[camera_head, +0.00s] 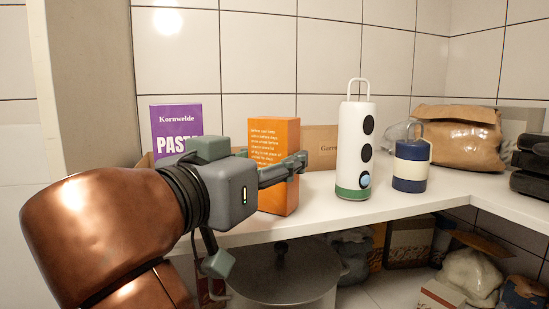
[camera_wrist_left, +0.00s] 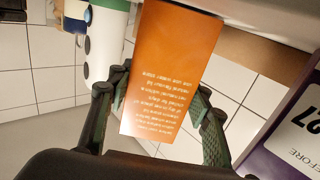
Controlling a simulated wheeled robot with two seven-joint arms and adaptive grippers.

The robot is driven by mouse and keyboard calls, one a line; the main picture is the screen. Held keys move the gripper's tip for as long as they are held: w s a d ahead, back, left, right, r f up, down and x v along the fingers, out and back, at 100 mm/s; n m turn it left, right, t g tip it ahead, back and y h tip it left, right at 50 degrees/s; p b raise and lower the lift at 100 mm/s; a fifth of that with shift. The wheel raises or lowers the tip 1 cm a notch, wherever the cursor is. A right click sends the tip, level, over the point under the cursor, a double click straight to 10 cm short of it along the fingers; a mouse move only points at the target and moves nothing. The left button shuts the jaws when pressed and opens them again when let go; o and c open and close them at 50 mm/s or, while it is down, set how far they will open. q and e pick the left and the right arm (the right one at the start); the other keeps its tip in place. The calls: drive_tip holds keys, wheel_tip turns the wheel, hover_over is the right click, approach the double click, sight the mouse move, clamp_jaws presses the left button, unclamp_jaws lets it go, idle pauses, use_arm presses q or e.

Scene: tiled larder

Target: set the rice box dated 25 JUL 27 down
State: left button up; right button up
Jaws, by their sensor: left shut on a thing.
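An orange box (camera_head: 284,138) with pale lines of print stands upright at the front of the white shelf (camera_head: 330,208). No date or product name shows on the faces I see, so I cannot read which box it is. My left gripper (camera_head: 286,170) is shut on it, with one finger on each side, as the left wrist view of the orange box (camera_wrist_left: 172,65) also shows. I cannot tell whether its base touches the shelf. My right gripper is not in view.
A purple Kornwelde pasta box (camera_head: 174,125) stands left, behind my arm. A Garn-labelled carton (camera_head: 321,147) is behind. A white-and-green cylinder (camera_head: 352,145), a blue-and-cream canister (camera_head: 411,168) and a brown bag (camera_head: 455,138) stand right. A lidded pot (camera_head: 285,275) sits below the shelf.

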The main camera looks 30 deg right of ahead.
use_arm(q)
drive_tip(key=shift+s+r, duration=0.1)
drive_tip(key=shift+s, duration=0.05)
drive_tip(key=shift+w+f, duration=0.2)
drive_tip(key=shift+f, duration=0.1)
drive_tip(key=o, duration=1.1)
drive_tip(key=shift+w, duration=0.1)
drive_tip(key=shift+r, duration=0.1)
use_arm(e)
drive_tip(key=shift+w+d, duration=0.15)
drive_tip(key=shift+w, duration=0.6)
use_arm(q)
drive_tip(key=shift+s, duration=0.2)
drive_tip(key=shift+a+r, duration=0.15)
drive_tip(key=shift+a, duration=0.05)
drive_tip(key=shift+b+v, duration=2.6)
drive_tip(key=shift+v, duration=3.25)
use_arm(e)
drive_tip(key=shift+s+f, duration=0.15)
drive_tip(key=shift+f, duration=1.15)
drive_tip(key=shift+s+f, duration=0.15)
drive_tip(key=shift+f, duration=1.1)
